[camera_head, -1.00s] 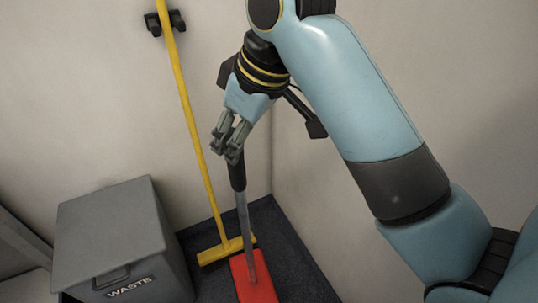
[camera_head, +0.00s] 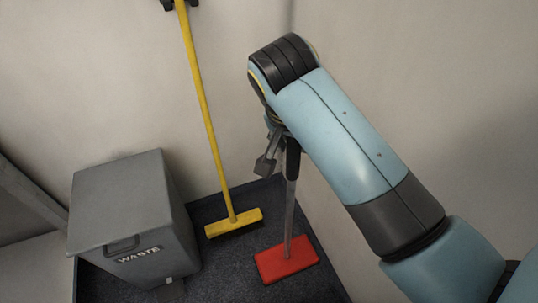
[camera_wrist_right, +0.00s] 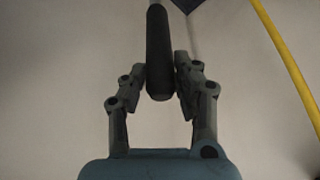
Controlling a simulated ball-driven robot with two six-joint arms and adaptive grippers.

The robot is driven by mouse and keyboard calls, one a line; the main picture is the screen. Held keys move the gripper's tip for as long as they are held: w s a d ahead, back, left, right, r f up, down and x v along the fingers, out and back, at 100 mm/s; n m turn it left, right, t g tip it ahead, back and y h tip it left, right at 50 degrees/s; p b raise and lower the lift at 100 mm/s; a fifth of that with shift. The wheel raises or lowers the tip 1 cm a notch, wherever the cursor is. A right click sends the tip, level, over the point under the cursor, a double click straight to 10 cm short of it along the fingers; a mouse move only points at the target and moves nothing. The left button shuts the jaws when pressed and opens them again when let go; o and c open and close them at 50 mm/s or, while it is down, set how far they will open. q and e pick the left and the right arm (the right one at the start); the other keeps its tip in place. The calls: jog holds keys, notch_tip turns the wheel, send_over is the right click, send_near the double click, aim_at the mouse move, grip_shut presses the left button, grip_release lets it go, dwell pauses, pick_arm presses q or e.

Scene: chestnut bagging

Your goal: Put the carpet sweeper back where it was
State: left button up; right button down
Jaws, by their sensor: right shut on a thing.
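The carpet sweeper has a red head (camera_head: 286,260), a grey pole and a black grip. Its head is at the dark floor mat in the corner, right of the yellow broom, and its pole stands nearly upright. I cannot tell whether the head touches the mat. My right gripper (camera_wrist_right: 161,84) is shut on the black grip (camera_wrist_right: 159,50) in the right wrist view. In the head view my right arm hides most of that gripper and the top of the grip. My left gripper is not in view.
A yellow broom (camera_head: 207,115) leans in a black wall clip (camera_head: 180,4), its head on the dark mat (camera_head: 225,262). A grey waste bin (camera_head: 125,205) stands to the left. Walls meet just behind the sweeper.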

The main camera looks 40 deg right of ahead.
jog(key=shift+a+f, duration=0.2)
jog(key=shift+f, duration=0.5)
jog(key=shift+w+f, duration=0.25)
jog(key=shift+f, duration=0.05)
jog(key=w+d+r, duration=0.2)
jog(key=w+d, duration=0.1)
jog(key=w, duration=0.8)
notch_tip(320, 180, down, 10)
jog(key=b, duration=0.1)
jog(key=shift+a+r, duration=0.25)
jog(key=shift+a, duration=0.05)
jog(key=c, duration=1)
grip_release()
jog(key=shift+s+f, duration=0.1)
jog(key=shift+s, duration=0.05)
